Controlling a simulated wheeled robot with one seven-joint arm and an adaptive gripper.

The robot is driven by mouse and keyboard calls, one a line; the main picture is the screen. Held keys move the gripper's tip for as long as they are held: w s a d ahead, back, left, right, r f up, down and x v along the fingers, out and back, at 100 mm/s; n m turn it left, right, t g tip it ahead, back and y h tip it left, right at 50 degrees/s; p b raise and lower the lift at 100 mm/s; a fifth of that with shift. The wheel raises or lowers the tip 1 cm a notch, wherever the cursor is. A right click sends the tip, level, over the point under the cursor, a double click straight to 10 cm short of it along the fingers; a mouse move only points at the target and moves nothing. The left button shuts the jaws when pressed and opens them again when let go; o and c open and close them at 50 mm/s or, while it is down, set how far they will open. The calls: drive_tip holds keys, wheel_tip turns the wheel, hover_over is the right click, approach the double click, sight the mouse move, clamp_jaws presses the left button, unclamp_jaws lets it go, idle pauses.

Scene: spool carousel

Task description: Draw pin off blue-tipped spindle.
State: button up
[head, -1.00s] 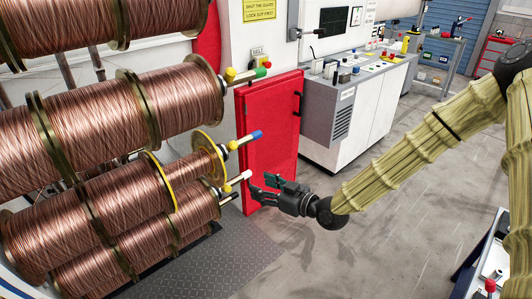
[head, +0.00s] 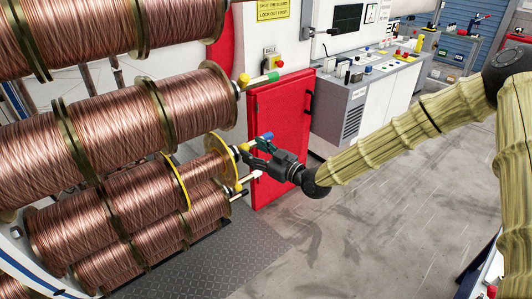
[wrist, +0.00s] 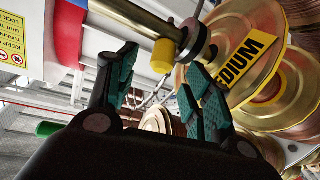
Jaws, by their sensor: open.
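The blue-tipped spindle (head: 265,137) sticks out to the right from a copper spool with a yellow-edged flange. In the wrist view its brass rod (wrist: 132,15) crosses the top into a dark collar. My gripper (head: 255,154) is open at the spindle. In the wrist view its green-padded fingers (wrist: 160,82) stand either side of the pin head, which lies a little beyond the gap. No contact shows.
A green-tipped spindle (head: 270,77) lies above and a white-tipped one (head: 252,176) just below my gripper. A spool flange labelled MEDIUM (wrist: 245,72) is close on the right in the wrist view. A red cabinet (head: 282,125) stands behind. The floor at right is open.

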drive_tip(key=shift+p+x, duration=0.35)
drive_tip(key=shift+x, duration=0.95)
drive_tip(key=c, duration=1.1)
drive_tip(key=shift+s+d+r+p, duration=0.2)
drive_tip(key=shift+s+r+p, duration=0.05)
drive_tip(key=shift+r+p, duration=0.3)
drive_tip(key=shift+g+h, duration=0.6)
drive_tip(key=shift+s+d+r+p, duration=0.4)
drive_tip(key=shift+s+r+p, duration=0.2)
drive_tip(key=shift+r+p, duration=0.2)
drive_tip(key=shift+s+d+r+p, duration=0.4)
drive_tip(key=shift+s+r+p, duration=0.15)
drive_tip(key=shift+r+p, duration=0.25)
drive_tip(key=shift+s+d+r+p, duration=0.4)
drive_tip(key=shift+s+r+p, duration=0.2)
drive_tip(key=shift+r+p, duration=0.2)
